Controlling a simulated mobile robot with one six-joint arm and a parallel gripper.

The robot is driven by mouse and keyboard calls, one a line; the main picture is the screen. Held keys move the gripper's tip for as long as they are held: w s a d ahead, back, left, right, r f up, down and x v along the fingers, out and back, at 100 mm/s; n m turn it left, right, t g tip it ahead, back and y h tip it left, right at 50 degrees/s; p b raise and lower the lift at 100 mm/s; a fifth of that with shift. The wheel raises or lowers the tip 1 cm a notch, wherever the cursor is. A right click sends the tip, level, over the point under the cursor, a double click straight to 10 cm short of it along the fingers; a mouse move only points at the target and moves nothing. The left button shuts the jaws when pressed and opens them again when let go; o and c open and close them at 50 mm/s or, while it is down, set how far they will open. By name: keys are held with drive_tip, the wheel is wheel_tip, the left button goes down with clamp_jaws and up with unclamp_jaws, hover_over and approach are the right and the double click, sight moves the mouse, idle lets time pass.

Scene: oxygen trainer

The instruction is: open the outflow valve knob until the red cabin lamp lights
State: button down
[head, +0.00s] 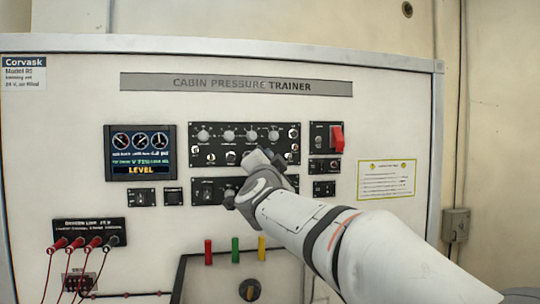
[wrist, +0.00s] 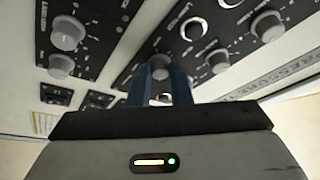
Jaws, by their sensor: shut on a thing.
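My gripper (head: 264,160) reaches up to the dark control panel (head: 211,129) on the cabin pressure trainer and hides part of its lower right. In the wrist view, the blue fingers of my gripper (wrist: 160,82) are shut on a grey round knob (wrist: 159,62), which shows between their tips. I take this to be the outflow valve knob, but its label is unreadable. I cannot pick out the red cabin lamp, and no lit red lamp shows in the head view. The screen (head: 140,153) shows dials and the yellow word LEVEL.
Other knobs (wrist: 68,32) and toggles sit close around the held knob. A red switch cover (head: 337,139) stands out to the right. Red cables (head: 75,243) hang at lower left. Red, green (head: 235,249) and yellow handles stand below the panel.

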drive_tip(key=shift+m, duration=0.3)
drive_tip(key=c, duration=1.3)
unclamp_jaws()
drive_tip(key=b+v, duration=0.2)
drive_tip(key=v, duration=0.6)
drive_tip(key=shift+r, duration=0.1)
drive_tip(key=shift+w+r, duration=0.1)
